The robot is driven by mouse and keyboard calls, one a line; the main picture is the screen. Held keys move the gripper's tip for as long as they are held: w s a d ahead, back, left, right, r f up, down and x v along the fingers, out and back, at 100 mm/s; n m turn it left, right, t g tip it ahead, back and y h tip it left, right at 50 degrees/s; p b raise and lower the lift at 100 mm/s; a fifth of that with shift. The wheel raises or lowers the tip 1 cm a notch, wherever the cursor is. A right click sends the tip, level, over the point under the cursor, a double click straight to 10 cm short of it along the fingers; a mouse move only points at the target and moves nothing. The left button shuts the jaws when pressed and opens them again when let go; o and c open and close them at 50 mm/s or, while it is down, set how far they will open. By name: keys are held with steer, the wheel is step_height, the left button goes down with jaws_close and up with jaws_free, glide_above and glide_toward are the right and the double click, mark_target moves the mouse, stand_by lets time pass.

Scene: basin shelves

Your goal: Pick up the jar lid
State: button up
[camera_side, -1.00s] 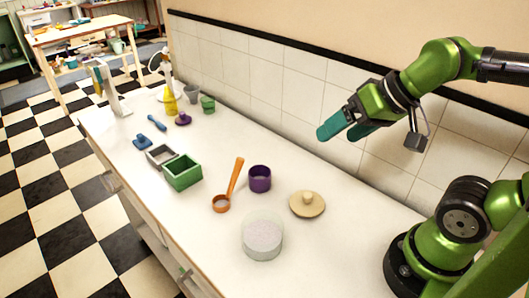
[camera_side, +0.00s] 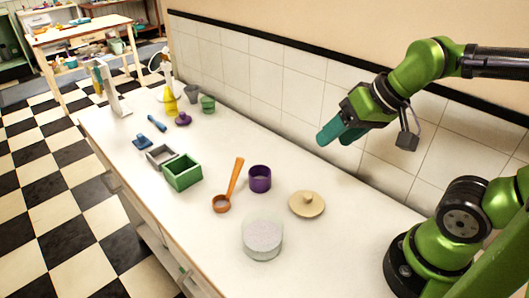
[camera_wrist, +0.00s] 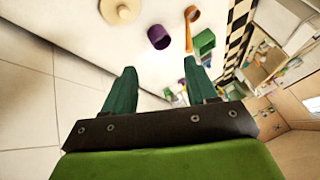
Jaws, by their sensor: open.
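The jar lid looks to be the round beige disc with a small knob (camera_side: 307,205), lying flat on the white counter with its knob up. It also shows at the top of the wrist view (camera_wrist: 120,10), cut by the picture edge. My gripper (camera_side: 333,138) is high above the counter near the tiled wall, well above the lid and apart from it. In the wrist view its two teal fingers (camera_wrist: 160,88) stand wide apart with nothing between them. A round pale container with whitish contents (camera_side: 262,236) stands in front of the lid.
A purple cup (camera_side: 260,179), an orange scoop (camera_side: 228,187) and a green box (camera_side: 183,172) stand left of the lid. Several small items and a yellow bottle (camera_side: 170,101) are at the far end. The tiled wall (camera_side: 300,95) runs along the back.

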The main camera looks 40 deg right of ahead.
steer(key=w+f+n+g+h, duration=0.2)
steer(key=w+f+n+g, duration=0.1)
steer(key=w+f+g, duration=0.25)
steer(key=n, duration=0.1)
glide_above(308, 195)
steer(key=shift+g, duration=0.45)
steer(key=f, duration=0.9)
steer(key=shift+s+a+f, duration=0.2)
steer(key=shift+f, duration=0.2)
steer(key=shift+w+d+f, duration=0.1)
steer(key=shift+d+f, duration=0.05)
steer(key=shift+f, duration=1.45)
steer(key=shift+w+d+f, duration=0.1)
steer(key=shift+f, duration=1.45)
jaws_close()
